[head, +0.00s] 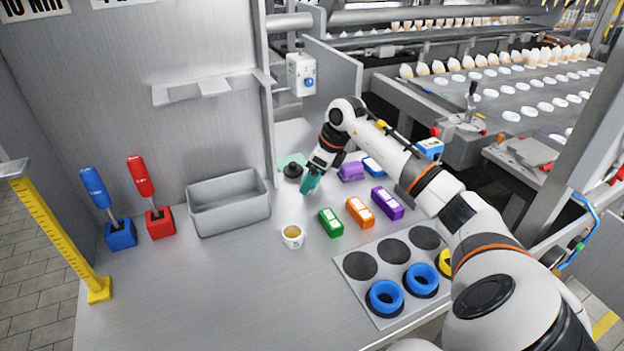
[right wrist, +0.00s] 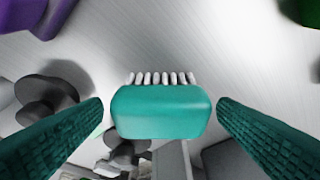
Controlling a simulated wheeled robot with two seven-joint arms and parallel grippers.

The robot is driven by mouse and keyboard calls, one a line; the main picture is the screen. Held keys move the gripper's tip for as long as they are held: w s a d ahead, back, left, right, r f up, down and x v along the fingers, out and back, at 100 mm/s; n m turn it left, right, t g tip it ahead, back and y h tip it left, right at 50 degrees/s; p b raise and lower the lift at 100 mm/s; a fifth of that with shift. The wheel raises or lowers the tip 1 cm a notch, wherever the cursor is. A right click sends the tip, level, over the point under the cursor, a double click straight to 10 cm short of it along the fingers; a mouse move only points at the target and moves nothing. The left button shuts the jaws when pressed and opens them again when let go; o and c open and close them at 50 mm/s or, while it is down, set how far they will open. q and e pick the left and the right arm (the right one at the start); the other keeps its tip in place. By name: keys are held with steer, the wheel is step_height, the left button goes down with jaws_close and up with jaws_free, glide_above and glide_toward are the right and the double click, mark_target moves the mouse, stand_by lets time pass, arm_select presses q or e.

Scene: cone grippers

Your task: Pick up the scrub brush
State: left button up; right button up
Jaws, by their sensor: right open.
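The scrub brush (right wrist: 160,112) is teal with a row of white bristles along its far edge in the right wrist view. It lies between the two teal ribbed fingers of my right gripper (head: 310,183), with a gap on each side. The right gripper is open and holds nothing. In the head view the gripper is low over the worktable, left of the purple and blue items; I cannot tell the brush apart from the teal fingers there. My left gripper is not in view.
Green (head: 331,222), orange (head: 359,212) and purple (head: 387,203) boxes stand nearby on the table. A coffee cup (head: 292,237) is in front, a black knobbed object (head: 293,170) behind left. A grey bin (head: 229,204) stands further left. The front left table is clear.

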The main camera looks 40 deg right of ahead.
steer(key=shift+w+a+f, duration=0.1)
steer(key=shift+w+f, duration=0.15)
steer(key=shift+f, duration=0.2)
steer(key=c, duration=1.2)
steer(key=shift+o, duration=0.2)
step_height(320, 180, up, 10)
steer(key=shift+b, duration=0.3)
steer(key=shift+s, duration=0.1)
